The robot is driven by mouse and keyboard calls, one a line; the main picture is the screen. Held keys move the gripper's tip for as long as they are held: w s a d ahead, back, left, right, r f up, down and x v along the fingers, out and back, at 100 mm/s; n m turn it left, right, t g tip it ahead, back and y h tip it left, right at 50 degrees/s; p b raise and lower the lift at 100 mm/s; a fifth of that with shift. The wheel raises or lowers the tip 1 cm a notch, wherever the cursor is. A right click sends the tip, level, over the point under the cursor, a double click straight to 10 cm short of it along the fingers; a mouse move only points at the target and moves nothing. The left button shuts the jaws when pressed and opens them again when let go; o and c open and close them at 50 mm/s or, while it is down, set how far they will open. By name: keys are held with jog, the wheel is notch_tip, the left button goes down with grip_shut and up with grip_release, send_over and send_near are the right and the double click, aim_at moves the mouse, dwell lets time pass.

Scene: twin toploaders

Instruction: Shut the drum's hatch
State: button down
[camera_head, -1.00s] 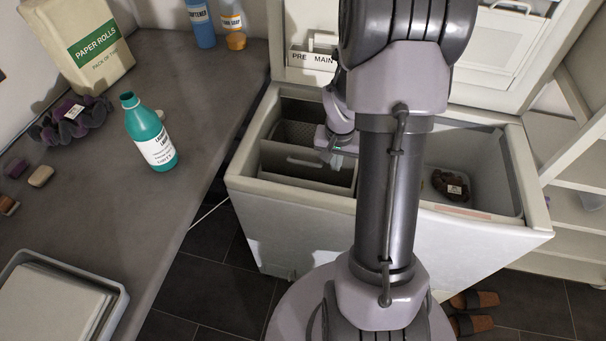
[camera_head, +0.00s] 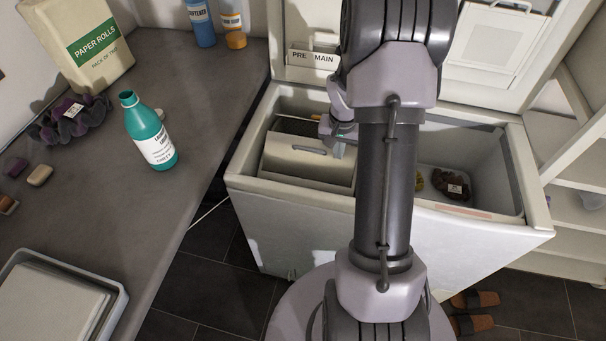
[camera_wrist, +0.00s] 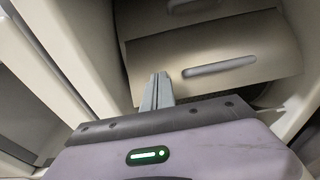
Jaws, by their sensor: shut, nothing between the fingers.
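The drum's hatch (camera_head: 290,165) is a beige panel with a long grey handle (camera_head: 309,149) in the left compartment of the white top-loader (camera_head: 285,222). It lies tilted over much of the drum, and a dark strip of the perforated drum (camera_head: 296,126) shows behind it. My gripper (camera_head: 338,151) is shut and empty at the hatch's right side, near the handle. In the wrist view the closed fingertips (camera_wrist: 160,80) point at the hatch (camera_wrist: 215,50), left of its handle (camera_wrist: 220,66). I cannot tell whether they touch it.
The right compartment holds a brown bundle (camera_head: 449,184) with a tag. The raised lid and a drawer labelled PRE MAIN (camera_head: 313,58) stand behind. The left counter (camera_head: 215,100) carries a teal bottle (camera_head: 150,135) and a tray (camera_head: 120,300). Shelves (camera_head: 565,190) stand at right.

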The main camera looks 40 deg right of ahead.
jog(key=shift+w+d+f, duration=0.5)
jog(key=shift+w+d, duration=0.1)
jog(key=shift+d, duration=0.05)
jog(key=shift+w+d+f+b, duration=0.4)
jog(key=shift+d+f+b, duration=0.1)
jog(key=shift+f, duration=0.2)
jog(key=shift+w+d+f+b, duration=0.35)
jog(key=shift+d+f+b, duration=0.15)
jog(key=shift+f, duration=0.35)
notch_tip(320, 180, up, 10)
jog(key=p, duration=0.6)
jog(key=shift+p, duration=0.4)
